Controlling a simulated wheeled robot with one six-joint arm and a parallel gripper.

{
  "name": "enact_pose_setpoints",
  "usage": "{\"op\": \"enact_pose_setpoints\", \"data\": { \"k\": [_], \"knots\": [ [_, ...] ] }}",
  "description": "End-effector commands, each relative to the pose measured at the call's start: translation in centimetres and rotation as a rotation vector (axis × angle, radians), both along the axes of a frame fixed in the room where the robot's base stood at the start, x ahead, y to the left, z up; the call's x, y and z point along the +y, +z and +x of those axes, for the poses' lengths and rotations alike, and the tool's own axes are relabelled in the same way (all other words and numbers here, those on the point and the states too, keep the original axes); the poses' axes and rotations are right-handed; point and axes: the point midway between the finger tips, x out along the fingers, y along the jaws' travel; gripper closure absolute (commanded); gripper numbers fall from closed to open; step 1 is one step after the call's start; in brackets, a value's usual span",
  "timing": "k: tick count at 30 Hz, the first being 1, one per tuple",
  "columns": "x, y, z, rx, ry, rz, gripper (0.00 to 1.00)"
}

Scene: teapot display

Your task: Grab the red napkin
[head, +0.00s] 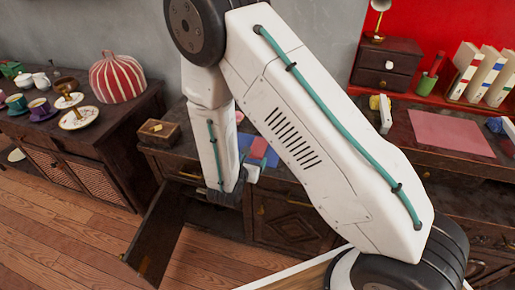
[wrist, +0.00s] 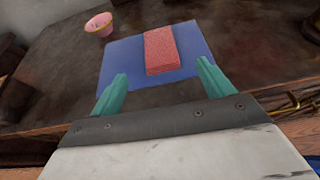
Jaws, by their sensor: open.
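The red napkin (wrist: 161,51) lies folded as a narrow rectangle on a blue mat (wrist: 115,66) on the dark wooden cabinet top in the wrist view. In the head view the napkin (head: 259,148) shows small, partly hidden behind my arm. My gripper (wrist: 161,82) has its two teal fingers spread wide, with nothing between them. The fingertips are at the near edge of the mat, and the napkin lies ahead of them, roughly midway between.
A pink bowl (wrist: 99,24) stands left of the mat. In the head view, a small wooden box (head: 158,132) sits left on the same cabinet, and a cabinet door (head: 155,235) hangs open below. A sideboard (head: 105,135) with cups and a striped cover stands at left.

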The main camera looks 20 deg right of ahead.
Motion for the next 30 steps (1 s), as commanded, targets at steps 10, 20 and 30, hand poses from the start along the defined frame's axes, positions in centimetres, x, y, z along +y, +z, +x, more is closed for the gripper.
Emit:
{"op": "enact_pose_setpoints", "data": {
  "k": [10, 20, 30],
  "knots": [
    [-1.6, -2.0, 2.5, 0.010, 0.019, -0.005, 0.20],
    [-4.0, -3.5, 5.5, 0.009, 0.019, -0.004, 0.20],
    [-4.1, -3.5, 5.7, 0.010, 0.019, -0.005, 0.48]
  ]
}}
